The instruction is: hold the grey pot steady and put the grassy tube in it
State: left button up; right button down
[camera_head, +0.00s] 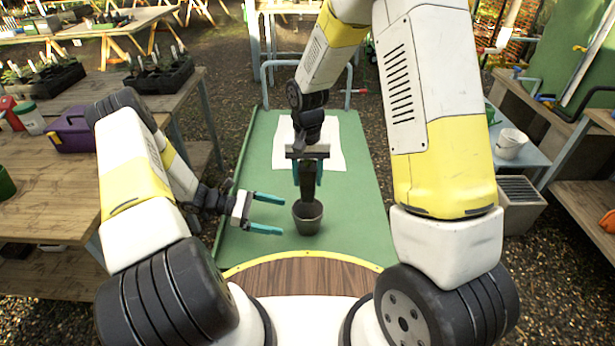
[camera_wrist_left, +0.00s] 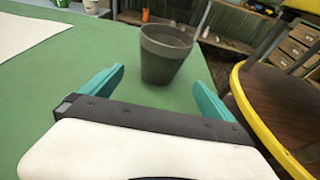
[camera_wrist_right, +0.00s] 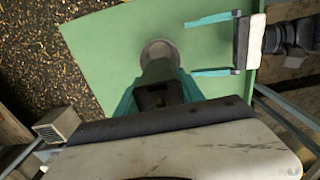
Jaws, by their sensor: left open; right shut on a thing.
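The grey pot (camera_head: 307,218) stands upright on the green table, near its front edge. My left gripper (camera_head: 267,214) is open just left of the pot, its fingers pointing towards it. In the left wrist view the pot (camera_wrist_left: 166,55) appears ahead, beyond the open fingertips. My right gripper (camera_head: 308,167) is shut on the grassy tube (camera_head: 308,188), a dark tube hanging about upright. Its lower end overlaps the pot's rim in the head view, but no tube shows at the pot's mouth in the left wrist view. The tube's top (camera_wrist_right: 158,93) faces the right wrist camera.
A white sheet (camera_head: 345,150) lies on the green table (camera_head: 360,205) behind the pot. A wooden bench (camera_head: 50,215) at left bears a purple box (camera_head: 75,132) and dark trays of tubes. A white bucket (camera_head: 510,144) stands at right. The green surface around the pot is clear.

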aim_at(304, 221)
pick_arm(q)
jog(key=shift+x, duration=4.75)
jog(key=c, duration=1.1)
jog(key=shift+o, duration=0.2)
